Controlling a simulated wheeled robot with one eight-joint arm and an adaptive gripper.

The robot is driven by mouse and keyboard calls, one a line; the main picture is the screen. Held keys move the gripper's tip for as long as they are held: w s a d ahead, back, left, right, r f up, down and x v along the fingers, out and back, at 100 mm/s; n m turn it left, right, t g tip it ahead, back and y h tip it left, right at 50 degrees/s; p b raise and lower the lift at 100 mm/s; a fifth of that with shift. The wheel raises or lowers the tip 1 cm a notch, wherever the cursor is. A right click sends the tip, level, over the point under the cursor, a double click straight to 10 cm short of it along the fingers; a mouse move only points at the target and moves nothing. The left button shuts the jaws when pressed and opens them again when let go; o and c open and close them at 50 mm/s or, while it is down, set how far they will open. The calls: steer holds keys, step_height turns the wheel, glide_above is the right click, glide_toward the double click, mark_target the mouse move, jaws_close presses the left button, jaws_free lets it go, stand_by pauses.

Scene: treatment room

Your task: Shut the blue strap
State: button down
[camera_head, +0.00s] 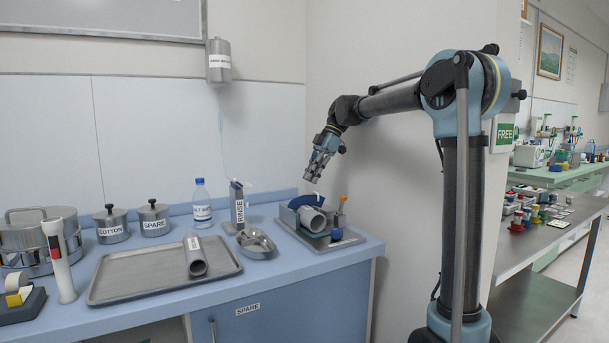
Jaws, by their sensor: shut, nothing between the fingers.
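A blue strap (304,202) shows at the back right of the counter, on a grey holder (293,222). A grey cylinder (312,219) lies in the holder in front of the strap. The strap looks raised above the cylinder, but it is small and partly hidden, so I cannot tell whether its end is fastened. My gripper (314,178) is above the holder, pointing down, apart from the strap and cylinder. It is shut and holds nothing.
To the left are a metal dish (257,244), a water bottle (202,204) and a metal tray (120,289) with a tube (196,259). A wall stands close behind.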

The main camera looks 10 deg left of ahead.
steer(key=shift+w+d+f, duration=0.5)
steer(key=shift+d+f, duration=0.15)
steer(key=shift+f, duration=0.05)
steer(key=shift+r, duration=0.1)
